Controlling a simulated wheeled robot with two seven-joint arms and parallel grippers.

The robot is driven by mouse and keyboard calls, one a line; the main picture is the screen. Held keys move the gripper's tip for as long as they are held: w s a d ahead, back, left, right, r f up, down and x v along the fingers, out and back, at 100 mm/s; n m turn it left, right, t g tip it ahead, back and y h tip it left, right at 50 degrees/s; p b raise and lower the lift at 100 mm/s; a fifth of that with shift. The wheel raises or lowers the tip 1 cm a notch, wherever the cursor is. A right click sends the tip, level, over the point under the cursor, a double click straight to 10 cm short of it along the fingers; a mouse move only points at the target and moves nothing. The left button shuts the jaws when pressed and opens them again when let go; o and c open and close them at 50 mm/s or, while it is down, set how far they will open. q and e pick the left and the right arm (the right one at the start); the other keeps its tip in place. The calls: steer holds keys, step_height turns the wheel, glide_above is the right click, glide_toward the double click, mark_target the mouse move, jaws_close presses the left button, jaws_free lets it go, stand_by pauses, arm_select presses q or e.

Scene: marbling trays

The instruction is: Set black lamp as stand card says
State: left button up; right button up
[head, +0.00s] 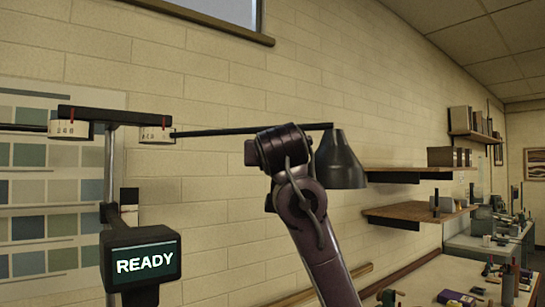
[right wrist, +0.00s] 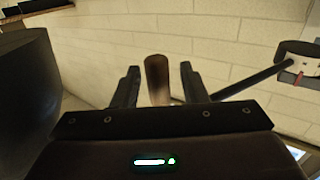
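The black lamp has a dark cone shade (head: 341,160) on a long thin rod (head: 225,131) that runs from the right white numbered drum (head: 155,134) of the stand. That drum has a red pointer; its numbers are too small to read surely. In the right wrist view, the shade (right wrist: 28,95) is at left and the drum (right wrist: 300,62) at right. My right gripper (right wrist: 158,78) is open, its fingers apart on either side of a brownish handle (right wrist: 157,72), with gaps visible. In the head view my right arm hides its fingers. My left gripper is out of view.
The stand has a dark crossbar (head: 112,116), a left numbered drum (head: 69,130) with another rod, and a display (head: 142,263) reading READY. A colour chart (head: 30,190) hangs behind. Wall shelves (head: 415,212) and a cluttered bench (head: 430,278) are at right. No card text is readable.

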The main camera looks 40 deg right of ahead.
steer(key=shift+s+f, duration=0.1)
steer(key=shift+s, duration=0.15)
steer(key=b+v, duration=0.1)
steer(key=v, duration=0.6)
steer(key=shift+a+b, duration=0.25)
steer(key=shift+b, duration=0.1)
